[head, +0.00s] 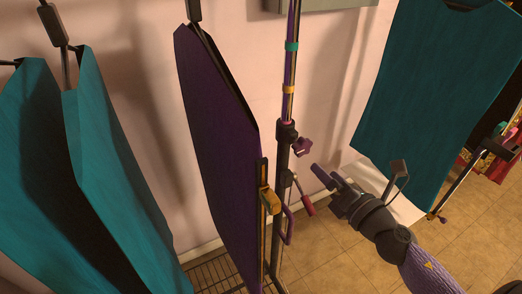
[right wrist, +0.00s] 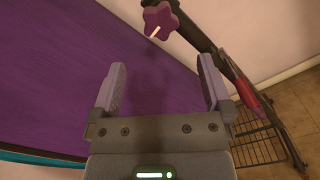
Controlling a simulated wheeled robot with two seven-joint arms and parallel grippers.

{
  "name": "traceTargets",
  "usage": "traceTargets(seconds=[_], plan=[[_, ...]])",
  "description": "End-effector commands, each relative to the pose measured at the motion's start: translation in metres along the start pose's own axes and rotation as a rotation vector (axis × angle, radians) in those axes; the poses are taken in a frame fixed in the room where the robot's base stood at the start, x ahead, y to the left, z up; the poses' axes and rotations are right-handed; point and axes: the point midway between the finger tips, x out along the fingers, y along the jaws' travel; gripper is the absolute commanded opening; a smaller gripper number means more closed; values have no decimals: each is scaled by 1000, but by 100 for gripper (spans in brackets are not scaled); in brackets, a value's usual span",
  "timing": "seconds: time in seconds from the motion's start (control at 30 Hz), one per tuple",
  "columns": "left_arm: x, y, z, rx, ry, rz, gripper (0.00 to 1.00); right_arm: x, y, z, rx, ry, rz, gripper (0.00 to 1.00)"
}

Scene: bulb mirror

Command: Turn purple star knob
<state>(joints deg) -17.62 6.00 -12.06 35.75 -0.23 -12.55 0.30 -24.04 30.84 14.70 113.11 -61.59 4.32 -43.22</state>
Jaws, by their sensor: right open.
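The purple star knob (head: 302,146) sits on the right side of a dark collar on the upright stand pole. In the right wrist view the star knob (right wrist: 160,21) shows at the top, ahead of the fingers, with a pale mark on its face. My right gripper (head: 327,174) is just below and to the right of the knob in the head view, apart from it. In the right wrist view my right gripper (right wrist: 160,88) is open, with nothing between its two fingers. My left gripper is not in view.
A purple panel (head: 215,150) hangs left of the pole (head: 281,190). An orange clamp (head: 269,200), a purple loop handle (head: 288,225) and a red-handled lever (head: 307,206) sit lower on the stand. Teal panels hang at left and right (head: 435,100). A wire rack (right wrist: 262,140) is low down.

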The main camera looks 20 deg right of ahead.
Motion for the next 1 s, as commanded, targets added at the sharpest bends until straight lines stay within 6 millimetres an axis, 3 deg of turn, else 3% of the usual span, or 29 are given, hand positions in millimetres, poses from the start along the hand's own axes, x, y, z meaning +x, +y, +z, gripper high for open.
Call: traceTargets(seconds=[0.4, 0.6, 0.83, 0.87, 1.0], plan=[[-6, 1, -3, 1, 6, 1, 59, 81, 3, 3, -12, -5, 7, 100], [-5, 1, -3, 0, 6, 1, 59, 97, 3, 2, -11, -4, 6, 100], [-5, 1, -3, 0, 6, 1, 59, 98, 3, 2, -9, -3, 5, 100], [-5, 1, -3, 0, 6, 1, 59, 98, 3, 2, -9, -3, 5, 98], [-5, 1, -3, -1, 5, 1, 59, 98, 3, 2, -9, -3, 5, 68]])
